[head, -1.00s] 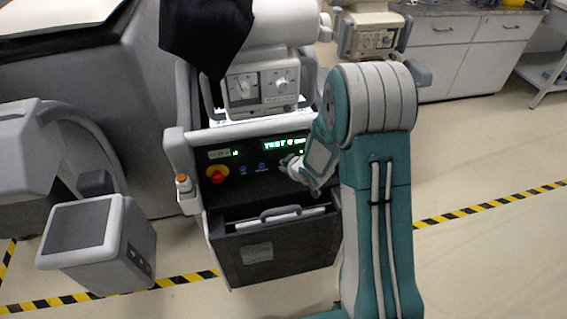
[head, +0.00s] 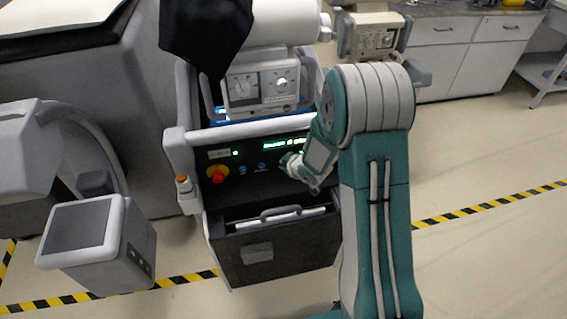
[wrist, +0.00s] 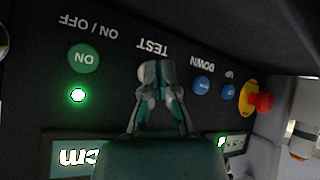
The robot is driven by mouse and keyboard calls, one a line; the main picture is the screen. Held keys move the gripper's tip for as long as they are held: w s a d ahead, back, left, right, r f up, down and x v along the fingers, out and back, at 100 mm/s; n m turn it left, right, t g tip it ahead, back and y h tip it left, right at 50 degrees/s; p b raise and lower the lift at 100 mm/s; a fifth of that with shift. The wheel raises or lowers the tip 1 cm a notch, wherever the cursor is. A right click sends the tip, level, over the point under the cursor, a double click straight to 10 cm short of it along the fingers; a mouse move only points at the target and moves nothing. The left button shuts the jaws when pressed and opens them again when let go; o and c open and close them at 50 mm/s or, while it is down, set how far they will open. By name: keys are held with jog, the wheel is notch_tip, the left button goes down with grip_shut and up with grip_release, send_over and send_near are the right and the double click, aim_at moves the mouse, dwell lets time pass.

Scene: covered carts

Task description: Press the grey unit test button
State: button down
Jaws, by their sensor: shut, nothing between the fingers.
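The dark control panel (head: 225,190) of the cart faces me in the head view, with my gripper (head: 286,163) at its right part. In the wrist view, my gripper (wrist: 155,70) is shut and empty, its fingertips just below the upside-down TEST label (wrist: 153,47). A pale grey round test button (wrist: 143,72) shows partly behind the fingertips. They overlap it in the picture; whether they press it I cannot tell. My fingers hide the rest of the button.
A green ON button (wrist: 84,58) and a lit green lamp (wrist: 78,95) are left of my fingers. Blue DOWN (wrist: 202,86) and UP (wrist: 228,91) buttons and a red knob (wrist: 262,101) are to the right. A grey monitor (head: 80,228) stands left of the cart.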

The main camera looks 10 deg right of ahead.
jog(key=shift+s, duration=0.85)
jog(key=s, duration=0.5)
dwell(0.8)
